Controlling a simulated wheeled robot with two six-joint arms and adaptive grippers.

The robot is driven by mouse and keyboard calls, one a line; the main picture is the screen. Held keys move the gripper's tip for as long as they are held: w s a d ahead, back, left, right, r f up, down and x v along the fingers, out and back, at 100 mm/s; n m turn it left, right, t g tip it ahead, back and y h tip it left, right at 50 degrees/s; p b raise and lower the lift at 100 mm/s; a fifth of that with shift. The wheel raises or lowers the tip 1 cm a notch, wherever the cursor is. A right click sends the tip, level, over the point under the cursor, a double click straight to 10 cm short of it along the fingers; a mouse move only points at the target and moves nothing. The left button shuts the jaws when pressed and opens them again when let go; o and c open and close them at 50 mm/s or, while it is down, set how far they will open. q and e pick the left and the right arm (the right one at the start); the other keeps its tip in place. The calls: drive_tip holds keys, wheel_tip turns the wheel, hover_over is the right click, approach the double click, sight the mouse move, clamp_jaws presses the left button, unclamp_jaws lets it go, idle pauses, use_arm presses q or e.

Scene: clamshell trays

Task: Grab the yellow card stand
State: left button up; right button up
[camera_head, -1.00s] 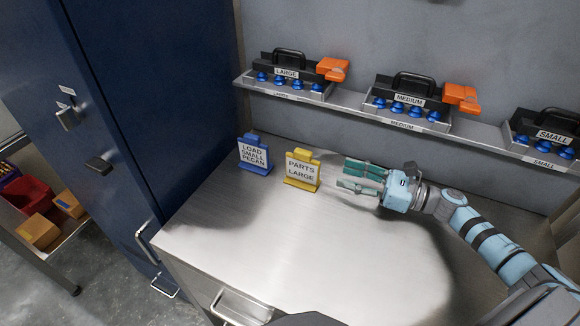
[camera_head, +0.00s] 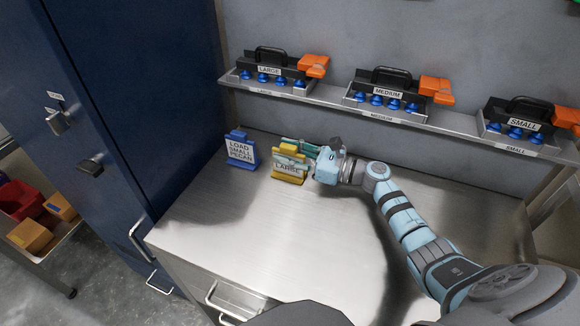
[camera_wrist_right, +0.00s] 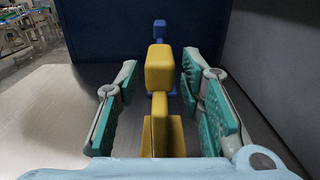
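The yellow card stand (camera_head: 288,178) stands upright on the metal counter, with a white card reading "LARGE" in its lower line; the upper line is partly hidden by a finger. My right gripper (camera_head: 292,152) is at the stand from the right, one finger in front and one behind. In the right wrist view the stand (camera_wrist_right: 159,72) is edge-on between the two teal finger pads (camera_wrist_right: 160,115), with gaps on both sides, so the gripper is open around it. My left gripper is not in view.
A blue card stand (camera_head: 241,152) reading "LOAD SMALL PECAN" stands just left of the yellow one. A shelf (camera_head: 375,115) with labelled trays runs along the wall behind. A dark blue cabinet (camera_head: 130,110) borders the left. The front counter (camera_head: 250,235) is clear.

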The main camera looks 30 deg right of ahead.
clamp_jaws()
